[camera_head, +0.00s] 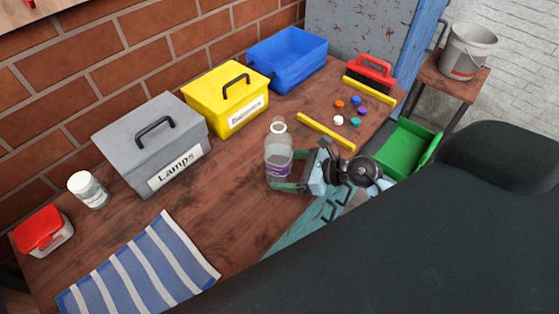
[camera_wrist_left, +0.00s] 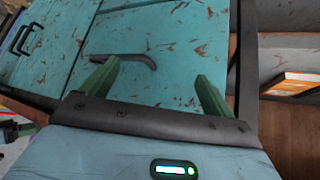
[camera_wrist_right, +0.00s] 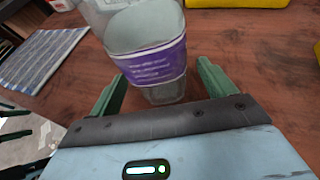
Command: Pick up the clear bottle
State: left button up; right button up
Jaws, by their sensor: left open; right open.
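The clear bottle (camera_head: 278,150) stands upright on the wooden table, with a purple label around its lower half. My right gripper (camera_head: 283,170) is open, with its green fingers on either side of the bottle's lower part. In the right wrist view the bottle (camera_wrist_right: 143,35) stands between the two fingers of the right gripper (camera_wrist_right: 160,85), and its top is cut off. I cannot tell whether a finger touches it. My left gripper (camera_wrist_left: 158,85) is open and empty in the left wrist view, in front of a worn teal cabinet front. It is not seen in the head view.
A grey box (camera_head: 152,145) labelled Lamps, a yellow box (camera_head: 226,98) and a blue bin (camera_head: 287,60) line the wall. Yellow bars (camera_head: 326,131) and several coloured caps (camera_head: 339,120) lie right of the bottle. A striped cloth (camera_head: 140,265) lies front left. Bare table surrounds the bottle's left.

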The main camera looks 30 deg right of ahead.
aim_at(292, 163)
jog(key=shift+w+a+f, duration=0.35)
jog(key=shift+a, duration=0.05)
jog(key=c, duration=1)
jog(key=shift+o, duration=0.2)
jog(key=shift+r, duration=0.2)
jog(key=shift+r, duration=0.2)
jog(key=r, duration=0.3)
jog(key=shift+s, duration=0.2)
jog(key=s+a, duration=0.1)
jog(key=s, duration=0.4)
jog(key=s+a+r, duration=0.1)
jog(key=s, duration=0.4)
jog(key=s+a, duration=0.1)
jog(key=s, duration=0.4)
jog(key=shift+s+a+r+b, duration=0.15)
jog(key=shift+b, duration=0.2)
